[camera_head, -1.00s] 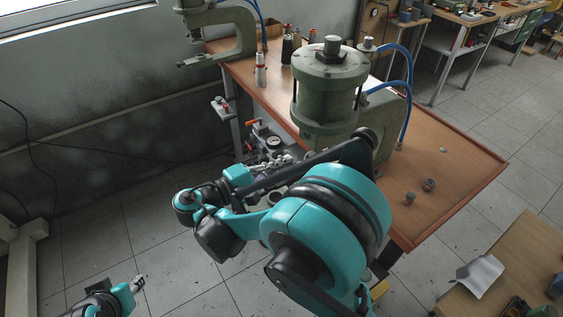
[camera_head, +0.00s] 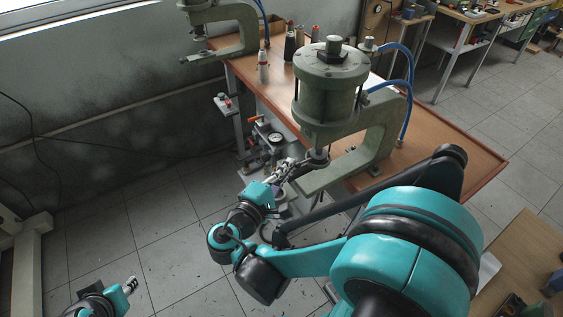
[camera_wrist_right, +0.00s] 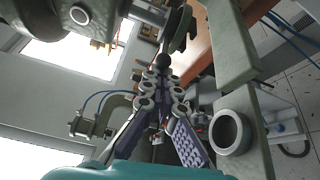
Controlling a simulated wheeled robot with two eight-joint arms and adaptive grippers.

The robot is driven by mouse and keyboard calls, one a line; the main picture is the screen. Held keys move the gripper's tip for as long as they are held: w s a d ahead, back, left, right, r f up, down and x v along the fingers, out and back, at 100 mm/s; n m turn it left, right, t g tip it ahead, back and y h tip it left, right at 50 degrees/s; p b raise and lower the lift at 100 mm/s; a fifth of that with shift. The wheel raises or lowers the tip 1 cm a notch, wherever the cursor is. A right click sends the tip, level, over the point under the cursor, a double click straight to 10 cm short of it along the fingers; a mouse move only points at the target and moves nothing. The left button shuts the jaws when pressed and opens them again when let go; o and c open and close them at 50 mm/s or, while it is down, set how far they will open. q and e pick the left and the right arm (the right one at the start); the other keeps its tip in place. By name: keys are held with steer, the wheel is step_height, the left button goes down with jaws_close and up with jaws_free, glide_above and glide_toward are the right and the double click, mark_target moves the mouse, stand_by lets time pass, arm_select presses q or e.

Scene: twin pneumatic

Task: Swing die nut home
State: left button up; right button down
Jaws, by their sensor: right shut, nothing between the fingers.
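The near green press (camera_head: 332,90) stands on the bench edge, its lower arm (camera_head: 335,172) reaching left below the ram (camera_head: 319,156). In the right wrist view, a dark ball knob (camera_wrist_right: 162,60) on a short lever shows beside a round dark part (camera_wrist_right: 180,28), which may be the die nut. My right gripper (camera_head: 300,163) is shut and empty at the press's throat; in the wrist view its fingertips (camera_wrist_right: 161,72) are right at the knob. I cannot tell whether they touch. My left gripper (camera_head: 131,285) is at the lower left, too small to read.
In the wrist view, a metal ring (camera_wrist_right: 229,131) sits on a green arm close to my right. A second press (camera_head: 222,25) stands further back. Bottles (camera_head: 290,45) stand on the wooden bench (camera_head: 455,135). Blue hoses (camera_head: 408,75) curve behind the near press.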

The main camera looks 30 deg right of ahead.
steer(key=shift+s+n+t+y, duration=0.4)
steer(key=shift+s+n+t, duration=0.15)
steer(key=shift+t, duration=0.15)
steer(key=shift+s+r, duration=0.1)
steer(key=shift+s, duration=0.2)
steer(key=shift+s+d+p, duration=0.15)
steer(key=shift+s+p, duration=0.25)
steer(key=shift+s+n+t+y, duration=0.15)
steer(key=shift+n+t+y, duration=0.3)
steer(key=shift+t, duration=0.15)
steer(key=shift+s+d+t+y, duration=0.1)
steer(key=shift+s+t+y, duration=0.15)
steer(key=shift+s+t, duration=0.05)
arm_select(q)
steer(key=shift+s+d+r, duration=0.2)
steer(key=shift+s+r, duration=0.25)
steer(key=shift+r, duration=0.2)
arm_select(e)
steer(key=shift+s+d, duration=0.4)
steer(key=shift+s, duration=0.55)
